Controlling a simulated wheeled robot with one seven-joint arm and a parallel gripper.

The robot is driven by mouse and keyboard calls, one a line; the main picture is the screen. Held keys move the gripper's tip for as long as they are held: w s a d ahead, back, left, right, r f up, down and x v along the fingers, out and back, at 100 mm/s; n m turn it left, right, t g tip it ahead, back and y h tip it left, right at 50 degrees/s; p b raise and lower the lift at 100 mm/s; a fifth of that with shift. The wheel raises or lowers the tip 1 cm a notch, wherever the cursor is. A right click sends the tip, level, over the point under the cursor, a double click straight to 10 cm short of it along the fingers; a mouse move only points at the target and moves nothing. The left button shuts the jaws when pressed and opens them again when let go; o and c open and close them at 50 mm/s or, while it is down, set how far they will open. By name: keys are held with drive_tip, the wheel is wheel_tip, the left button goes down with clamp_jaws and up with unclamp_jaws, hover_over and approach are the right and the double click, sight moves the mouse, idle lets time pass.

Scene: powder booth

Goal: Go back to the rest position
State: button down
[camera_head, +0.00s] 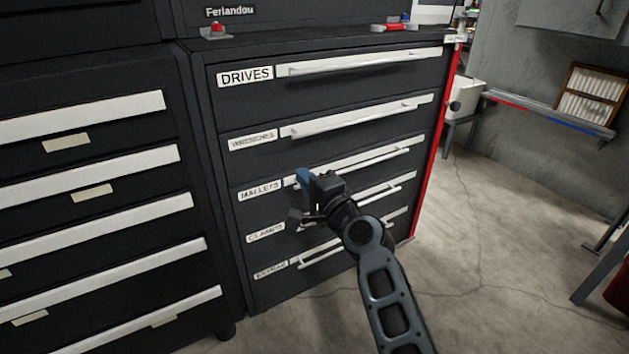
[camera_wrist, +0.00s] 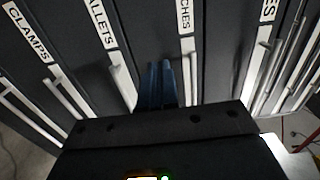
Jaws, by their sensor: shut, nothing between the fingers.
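My gripper (camera_head: 302,178) is in front of the dark drawer cabinet (camera_head: 245,105), at the height of the drawer labelled MALLETS. Its blue fingers (camera_wrist: 157,84) are together with nothing between them in the wrist view. They point at the cabinet front between the MALLETS and the WRENCHES labels; I cannot tell whether they touch it. The drawers, labelled DRIVES (camera_head: 245,76), WRENCHES, MALLETS, CLAMPS and one unreadable label, all look closed. My arm hides parts of the lower handles.
A second dark cabinet (camera_head: 90,190) with white handles stands at the left. A red item (camera_head: 217,28) and a red-and-white tool (camera_head: 390,27) lie on the cabinet top. Open concrete floor (camera_head: 500,235) lies to the right, with a white bin (camera_head: 462,95) behind.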

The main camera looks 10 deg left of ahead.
drive_tip(key=s+d+f+n+h, duration=0.1)
drive_tip(key=s+d+f+h, duration=0.1)
drive_tip(key=s+d+f, duration=0.6)
drive_tip(key=s+d+f+n+h, duration=0.1)
drive_tip(key=s+d+f+h, duration=0.1)
drive_tip(key=s+d+f, duration=0.55)
drive_tip(key=s+d+n+h, duration=0.15)
drive_tip(key=s+d, duration=0.35)
drive_tip(key=s, duration=0.6)
drive_tip(key=s+d+n+h, duration=0.1)
drive_tip(key=s+d+h, duration=0.25)
drive_tip(key=s, duration=0.75)
drive_tip(key=s+d+r+n+h, duration=0.1)
drive_tip(key=s+d+r+n, duration=0.15)
drive_tip(key=s+r, duration=0.6)
drive_tip(key=s+d+r+n+h, duration=0.15)
drive_tip(key=s+r+n, duration=0.35)
drive_tip(key=s, duration=0.7)
wheel_tip(320, 180, up, 18)
drive_tip(key=m+p, duration=0.1)
drive_tip(key=p, duration=1.7)
drive_tip(key=shift+d+r+y, duration=0.15)
drive_tip(key=shift+d+y, duration=0.3)
